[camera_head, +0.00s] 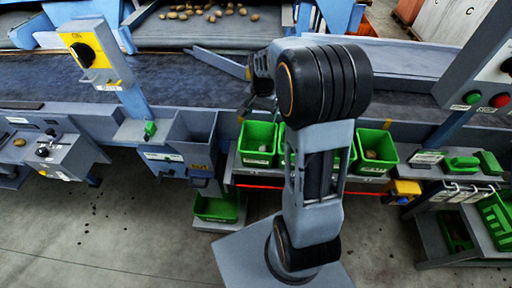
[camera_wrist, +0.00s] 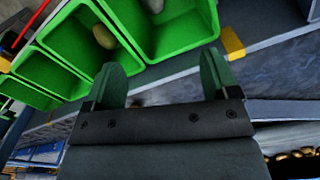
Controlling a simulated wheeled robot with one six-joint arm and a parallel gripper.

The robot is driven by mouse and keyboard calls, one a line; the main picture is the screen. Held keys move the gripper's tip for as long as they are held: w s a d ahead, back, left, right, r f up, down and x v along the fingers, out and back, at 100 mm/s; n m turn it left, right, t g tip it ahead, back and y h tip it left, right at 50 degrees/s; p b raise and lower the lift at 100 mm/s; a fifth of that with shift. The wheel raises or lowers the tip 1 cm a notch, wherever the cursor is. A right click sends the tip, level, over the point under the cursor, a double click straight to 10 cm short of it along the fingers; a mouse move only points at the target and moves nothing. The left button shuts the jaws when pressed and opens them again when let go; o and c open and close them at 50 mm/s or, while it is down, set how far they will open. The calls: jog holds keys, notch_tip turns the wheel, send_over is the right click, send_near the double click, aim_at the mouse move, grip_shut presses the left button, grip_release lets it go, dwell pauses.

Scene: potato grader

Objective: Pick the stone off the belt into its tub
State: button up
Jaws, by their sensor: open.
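My gripper (camera_wrist: 162,82) is open in the wrist view, with nothing between its green-padded fingers. It hangs over the belt side of a row of green tubs. One green tub (camera_wrist: 64,32) has a brownish rounded lump (camera_wrist: 103,37) in it; the tub beside it (camera_wrist: 205,22) holds a paler lump (camera_wrist: 153,5). I cannot tell whether either is the stone. In the head view the dark belt (camera_head: 190,85) runs across, and no stone shows on its visible part. The arm hides the gripper's tips, part of the belt and most of the middle tub there.
Green tubs stand left (camera_head: 257,158) and right (camera_head: 389,166) of my arm on the belt's front shelf. A yellow-faced control post (camera_head: 92,50) rises at left, a button panel (camera_head: 484,85) at right. Potatoes (camera_head: 180,14) lie on the far conveyor.

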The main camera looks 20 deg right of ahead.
jog(key=shift+r, duration=2.2)
jog(key=s+a+r+n+t, duration=0.1)
jog(key=s+a+n, duration=0.3)
jog(key=s, duration=0.4)
jog(key=s+a+r+n+t, duration=0.2)
jog(key=s+a+n, duration=0.3)
jog(key=s, duration=0.3)
jog(key=shift+a+r+n+t, duration=0.15)
jog(key=shift+a+n+t, duration=0.15)
jog(key=shift+n+t, duration=0.15)
